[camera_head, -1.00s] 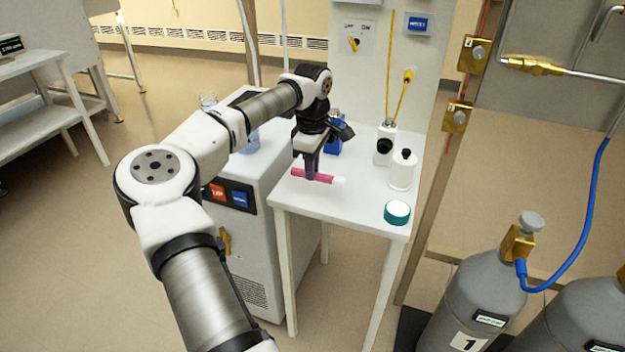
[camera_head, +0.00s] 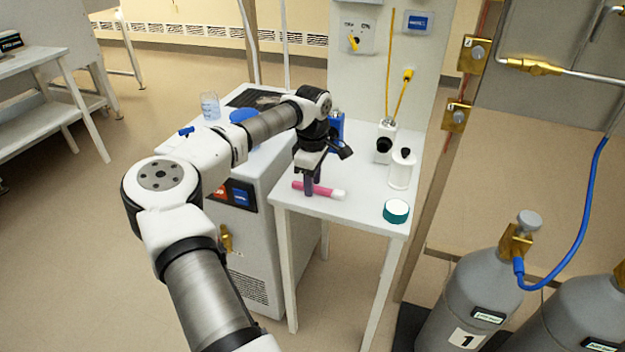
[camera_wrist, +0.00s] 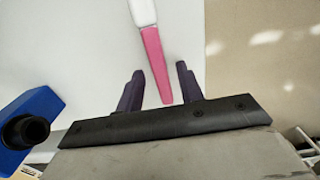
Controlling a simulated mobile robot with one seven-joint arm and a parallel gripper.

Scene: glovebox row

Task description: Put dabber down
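The dabber (camera_head: 325,192) is a pink stick with a white end. It lies flat on the small white table (camera_head: 365,213), near its front left edge. In the wrist view the dabber (camera_wrist: 154,55) runs away from me, white end farthest, with its pink end between the fingers. My gripper (camera_head: 311,186) is low over the table, pointing down around the dabber. In the wrist view my gripper (camera_wrist: 158,85) has its two dark fingers apart, with a gap on each side of the dabber.
A white bottle (camera_head: 401,172), a green-rimmed round jar (camera_head: 397,211) and a white device with a black knob (camera_head: 384,146) stand on the table's right. A blue bottle (camera_head: 337,127) stands behind my gripper. Gas cylinders (camera_head: 462,295) stand at the lower right.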

